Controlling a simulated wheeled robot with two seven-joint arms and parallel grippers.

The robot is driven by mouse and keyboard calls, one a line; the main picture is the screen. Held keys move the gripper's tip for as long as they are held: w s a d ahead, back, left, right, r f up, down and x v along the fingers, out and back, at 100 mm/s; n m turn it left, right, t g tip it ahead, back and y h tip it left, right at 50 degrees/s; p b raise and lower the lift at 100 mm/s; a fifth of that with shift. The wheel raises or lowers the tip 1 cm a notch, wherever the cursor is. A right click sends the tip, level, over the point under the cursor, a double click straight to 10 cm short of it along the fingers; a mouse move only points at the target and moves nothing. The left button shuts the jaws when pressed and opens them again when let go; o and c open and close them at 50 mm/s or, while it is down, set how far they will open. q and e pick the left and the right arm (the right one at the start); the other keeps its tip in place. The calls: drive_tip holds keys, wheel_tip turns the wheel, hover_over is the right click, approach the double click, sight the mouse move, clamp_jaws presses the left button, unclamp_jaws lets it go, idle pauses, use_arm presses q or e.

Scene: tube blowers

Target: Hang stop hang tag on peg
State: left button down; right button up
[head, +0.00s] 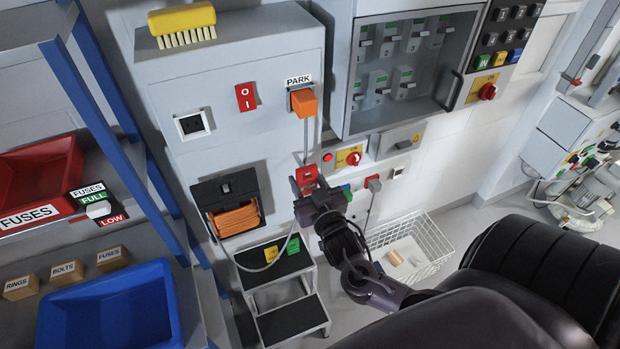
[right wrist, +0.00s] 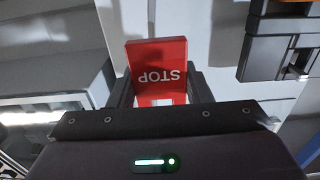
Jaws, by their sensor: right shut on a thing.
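The red stop hang tag (head: 307,174) is in front of the lower right part of the grey cabinet. In the right wrist view the tag (right wrist: 157,62) shows its white STOP lettering upside down. My right gripper (head: 306,190) is shut on the tag, with a dark finger on each side of it in the right wrist view (right wrist: 160,92). I cannot make out the peg in either view, nor tell whether the tag touches the cabinet. My left gripper is not in view.
The grey cabinet (head: 220,90) carries an orange plug (head: 304,103) under a PARK label and an orange cable coil (head: 235,218). A black step stool (head: 290,318) and a white wire basket (head: 430,262) stand below. Blue-framed shelving (head: 125,145) stands at left.

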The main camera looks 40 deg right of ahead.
drive_tip(key=x, duration=0.1)
drive_tip(key=b+x, duration=0.1)
drive_tip(key=x, duration=0.3)
drive_tip(key=shift+f, duration=0.35)
idle(0.3)
idle(0.4)
drive_tip(key=o, duration=1)
drive_tip(key=shift+o, duration=0.2)
